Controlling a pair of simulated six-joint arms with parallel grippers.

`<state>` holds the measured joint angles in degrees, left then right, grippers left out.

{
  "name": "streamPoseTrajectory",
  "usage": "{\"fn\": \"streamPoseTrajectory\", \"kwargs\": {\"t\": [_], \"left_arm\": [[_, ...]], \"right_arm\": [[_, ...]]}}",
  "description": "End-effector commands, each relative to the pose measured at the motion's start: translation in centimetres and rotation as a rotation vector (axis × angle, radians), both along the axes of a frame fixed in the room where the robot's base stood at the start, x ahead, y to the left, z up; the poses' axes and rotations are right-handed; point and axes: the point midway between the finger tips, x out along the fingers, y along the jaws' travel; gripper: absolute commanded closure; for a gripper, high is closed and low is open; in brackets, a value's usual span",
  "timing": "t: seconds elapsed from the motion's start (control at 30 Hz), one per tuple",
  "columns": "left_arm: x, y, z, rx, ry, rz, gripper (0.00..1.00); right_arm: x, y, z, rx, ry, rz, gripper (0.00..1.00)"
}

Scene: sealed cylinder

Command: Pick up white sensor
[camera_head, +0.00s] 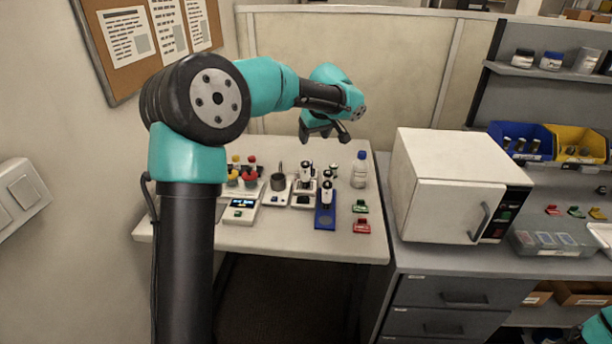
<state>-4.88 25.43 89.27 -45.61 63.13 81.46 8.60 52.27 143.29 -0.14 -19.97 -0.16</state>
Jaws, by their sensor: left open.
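My left gripper (325,133) hangs above the back of the white table (375,245), its dark fingers apart and nothing between them. Several small devices stand on the table below and in front of it. A white device with a lit display (240,212) is at the front left. A white device with a dark upper part (303,198) stands near the middle, next to a blue-based device (325,215). I cannot tell which white item is the sensor. My right gripper is not in view; only a teal part of my right arm shows at the bottom right corner.
A grey pot (278,182) and a white bottle with a blue cap (359,170) stand on the table. A green clip (361,206) and a red clip (362,227) lie at its right. A white oven-like box (450,185) stands on the grey counter to the right.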

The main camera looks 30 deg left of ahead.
Motion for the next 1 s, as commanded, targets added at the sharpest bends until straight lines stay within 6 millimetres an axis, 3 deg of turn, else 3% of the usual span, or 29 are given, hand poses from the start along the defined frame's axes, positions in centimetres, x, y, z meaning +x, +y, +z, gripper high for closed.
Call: {"fn": "streamPoseTrajectory", "kwargs": {"t": [0.7,1.0], "left_arm": [[2.2,3.6,-10.2,0.000,0.004,0.000,0.37],[2.4,3.9,-11.1,-0.001,0.001,-0.001,0.37]], "right_arm": [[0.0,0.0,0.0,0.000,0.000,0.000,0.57],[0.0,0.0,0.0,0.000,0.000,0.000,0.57]]}}
